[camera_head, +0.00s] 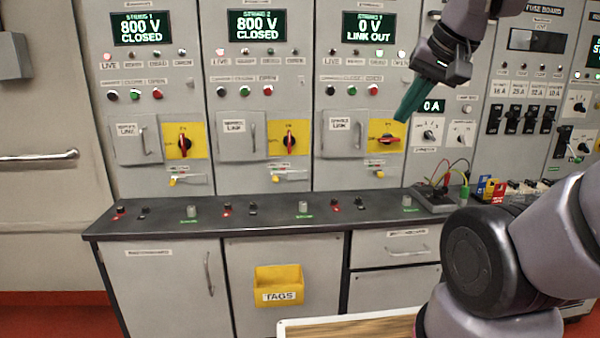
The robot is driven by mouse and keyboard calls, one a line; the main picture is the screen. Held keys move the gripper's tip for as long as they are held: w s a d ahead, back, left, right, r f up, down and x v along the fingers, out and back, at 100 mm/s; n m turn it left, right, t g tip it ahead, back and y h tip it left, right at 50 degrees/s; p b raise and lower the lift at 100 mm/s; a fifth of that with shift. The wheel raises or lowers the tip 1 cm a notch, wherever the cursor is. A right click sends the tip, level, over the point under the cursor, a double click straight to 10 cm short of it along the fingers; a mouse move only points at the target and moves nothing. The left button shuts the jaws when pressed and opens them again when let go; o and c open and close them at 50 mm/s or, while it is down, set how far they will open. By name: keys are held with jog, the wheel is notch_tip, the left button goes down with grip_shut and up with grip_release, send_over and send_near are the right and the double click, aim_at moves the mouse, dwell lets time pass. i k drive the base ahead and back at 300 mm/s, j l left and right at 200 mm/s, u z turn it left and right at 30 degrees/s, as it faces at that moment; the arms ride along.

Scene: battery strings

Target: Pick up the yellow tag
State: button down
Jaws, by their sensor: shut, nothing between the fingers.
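My gripper (405,113) is at the upper right, pointing down and to the left. Its teal fingers are shut and hold nothing. The fingertips show in front of the third cabinet, by the upper right corner of a yellow switch plate. A yellow bin (278,293) labelled TAGS is on the front of the lower cabinet, well below and left of my gripper. I cannot make out a separate tag inside it. Small yellow pieces show under the left switch (172,181), the middle switch (276,178) and the right switch (379,174); they are too small to identify.
A dark counter (330,222) with small terminals runs below the panels. A meter with leads (437,195) and coloured items (490,189) sit at its right. A wood-topped surface (345,327) shows at the bottom edge. My arm covers the lower right.

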aim_at(489, 189)
jog(key=z, duration=1.25)
jog(key=i+l, duration=0.1)
jog(key=i, duration=0.65)
jog(key=i+l, duration=0.1)
jog(key=i, duration=0.65)
jog(key=j+u, duration=0.05)
